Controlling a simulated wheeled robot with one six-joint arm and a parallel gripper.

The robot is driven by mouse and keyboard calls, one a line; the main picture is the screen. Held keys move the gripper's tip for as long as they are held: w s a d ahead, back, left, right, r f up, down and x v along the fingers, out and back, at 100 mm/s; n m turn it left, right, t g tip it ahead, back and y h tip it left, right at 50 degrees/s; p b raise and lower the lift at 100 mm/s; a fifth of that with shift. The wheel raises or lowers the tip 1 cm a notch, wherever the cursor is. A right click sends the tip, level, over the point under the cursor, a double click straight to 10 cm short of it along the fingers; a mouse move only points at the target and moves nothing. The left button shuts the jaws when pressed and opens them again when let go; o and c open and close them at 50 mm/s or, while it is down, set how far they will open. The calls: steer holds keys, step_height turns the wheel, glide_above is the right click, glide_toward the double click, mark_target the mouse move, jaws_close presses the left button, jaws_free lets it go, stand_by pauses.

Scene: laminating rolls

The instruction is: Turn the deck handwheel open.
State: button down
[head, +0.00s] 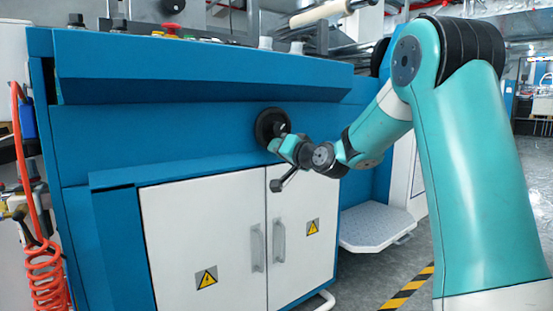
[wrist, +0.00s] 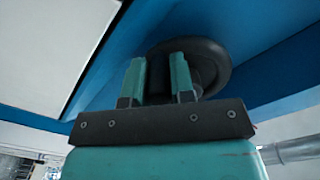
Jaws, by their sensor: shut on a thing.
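The deck handwheel (head: 266,122) is a small black round wheel on the front of the blue machine, above the white cabinet doors. My gripper (head: 279,143) is at the wheel, at its lower right in the head view. In the wrist view, the handwheel (wrist: 214,62) shows as a dark disc behind the two teal fingers of my gripper (wrist: 158,75). The fingers are shut on a dark part at the wheel, seen between them. The fingers hide part of the wheel, and its exact grip point is hard to see.
White cabinet doors (head: 205,235) with grey handles and warning labels lie below the wheel. A red coiled hose (head: 45,275) hangs at the left. A white step (head: 375,228) stands to the right of the cabinet. Yellow-black floor tape (head: 408,288) is beside my arm.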

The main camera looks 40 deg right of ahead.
steer(key=shift+d+r+n+b, duration=0.1)
steer(key=shift+d+n+b, duration=0.65)
steer(key=shift+n, duration=0.55)
steer(key=shift+d+n+b, duration=0.4)
steer(key=shift+n+b, duration=0.5)
steer(key=shift+n, duration=0.4)
steer(key=shift+d+r+n+b, duration=0.1)
steer(key=shift+d+n+b, duration=0.65)
steer(key=shift+n, duration=0.55)
steer(key=shift+a, duration=0.1)
steer(key=c, duration=1)
jaws_free()
steer(key=shift+o, duration=0.2)
steer(key=s+p, duration=0.3)
steer(key=s, duration=1.4)
steer(key=shift+s+d, duration=0.15)
steer(key=shift+d, duration=0.05)
